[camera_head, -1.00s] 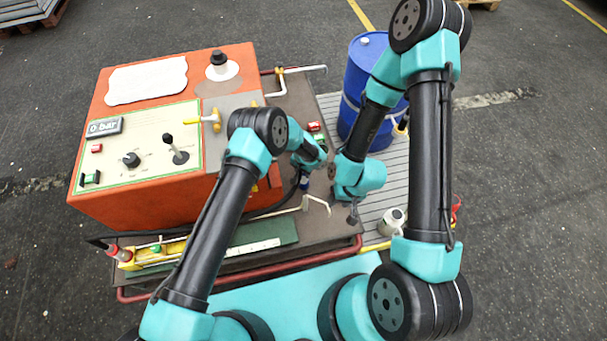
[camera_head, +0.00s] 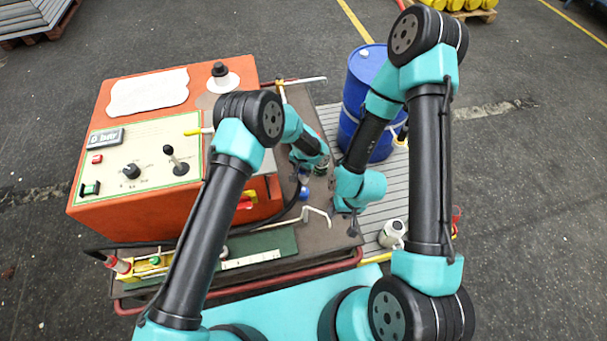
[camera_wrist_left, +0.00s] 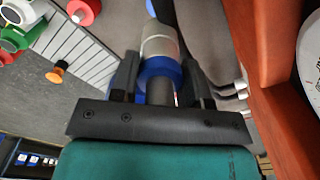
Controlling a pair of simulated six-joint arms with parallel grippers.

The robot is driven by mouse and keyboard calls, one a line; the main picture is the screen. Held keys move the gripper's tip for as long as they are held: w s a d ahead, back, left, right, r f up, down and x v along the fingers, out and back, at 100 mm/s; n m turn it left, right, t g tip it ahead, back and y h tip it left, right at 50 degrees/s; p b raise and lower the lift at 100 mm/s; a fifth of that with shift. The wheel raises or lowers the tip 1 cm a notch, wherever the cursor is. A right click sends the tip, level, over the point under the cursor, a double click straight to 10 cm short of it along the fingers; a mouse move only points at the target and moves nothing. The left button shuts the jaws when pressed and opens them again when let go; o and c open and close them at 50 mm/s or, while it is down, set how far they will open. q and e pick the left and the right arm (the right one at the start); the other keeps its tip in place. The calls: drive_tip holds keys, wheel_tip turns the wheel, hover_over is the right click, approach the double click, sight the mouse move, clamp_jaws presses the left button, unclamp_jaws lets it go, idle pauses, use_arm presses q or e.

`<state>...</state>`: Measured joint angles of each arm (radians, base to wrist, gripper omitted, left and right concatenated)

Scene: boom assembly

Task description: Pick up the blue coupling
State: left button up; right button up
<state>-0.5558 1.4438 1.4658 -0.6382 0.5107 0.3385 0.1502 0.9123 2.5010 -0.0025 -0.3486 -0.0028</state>
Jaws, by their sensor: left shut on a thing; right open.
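The blue coupling (camera_wrist_left: 160,68) shows in the left wrist view as a blue ring with a silver-grey sleeve above it and a dark stem below. My left gripper (camera_wrist_left: 160,85) has one dark finger on each side of it and is shut on it. In the head view this gripper (camera_head: 304,178) is small and partly hidden by my left wrist, over the dark deck to the right of the orange machine. A small blue part (camera_head: 304,193) shows just below it, by a black hose. My right gripper (camera_head: 350,222) is open and empty, lower right near the deck's edge.
The orange machine (camera_head: 150,225) with its control panel stands at left. A blue drum (camera_head: 357,85) stands on the grey slatted platform (camera_head: 400,180) at right. A bent white pipe (camera_head: 317,211) and a green strip (camera_head: 280,241) lie along the deck's front.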

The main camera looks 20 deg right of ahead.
use_arm(q)
drive_tip(key=shift+r, duration=0.25)
idle(0.3)
drive_tip(key=w+a+r+n, duration=0.2)
drive_tip(key=a+r, duration=0.1)
drive_tip(key=r, duration=0.6)
drive_tip(key=w+a+r+n, duration=0.1)
drive_tip(key=w+a+r, duration=0.15)
drive_tip(key=r, duration=0.65)
drive_tip(key=w+a+r+n, duration=0.2)
drive_tip(key=w+r, duration=0.1)
drive_tip(key=r, duration=0.6)
drive_tip(key=w+a+r+n, duration=0.1)
drive_tip(key=a+r, duration=0.1)
drive_tip(key=a, duration=0.8)
drive_tip(key=w+a+r+n, duration=0.1)
drive_tip(key=a+r+n, duration=0.1)
drive_tip(key=a, duration=0.8)
drive_tip(key=w+a+r+n, duration=0.1)
drive_tip(key=a+r, duration=0.3)
drive_tip(key=a, duration=0.6)
drive_tip(key=shift+w+a, duration=0.3)
drive_tip(key=shift+w, duration=0.05)
